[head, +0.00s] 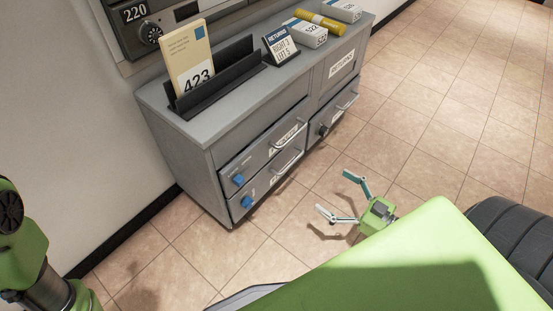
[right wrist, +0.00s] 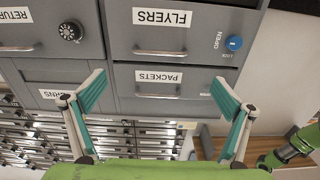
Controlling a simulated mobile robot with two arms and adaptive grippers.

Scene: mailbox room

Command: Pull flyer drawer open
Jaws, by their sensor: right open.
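The flyer drawer is the lower front on the left of the grey cabinet; in the right wrist view, which is upside down, its front (right wrist: 205,50) carries a FLYERS label. It looks shut. Its bar handle (right wrist: 160,53) and a blue knob (right wrist: 233,44) marked OPEN show there; the knob also appears in the head view (head: 246,202). The packets drawer (right wrist: 125,77) is directly above it on the cabinet. My right gripper (head: 334,192) is open and empty, facing the drawers from a distance; its spread fingers also show in the wrist view (right wrist: 158,97). My left gripper is out of sight.
The cabinet top (head: 225,110) holds a black rack (head: 215,90) with a 423 card, a returns sign (head: 281,45), boxes and a yellow tube (head: 320,22). A dark dial (head: 323,130) is on the right-hand section. Tiled floor (head: 440,120) in front is clear.

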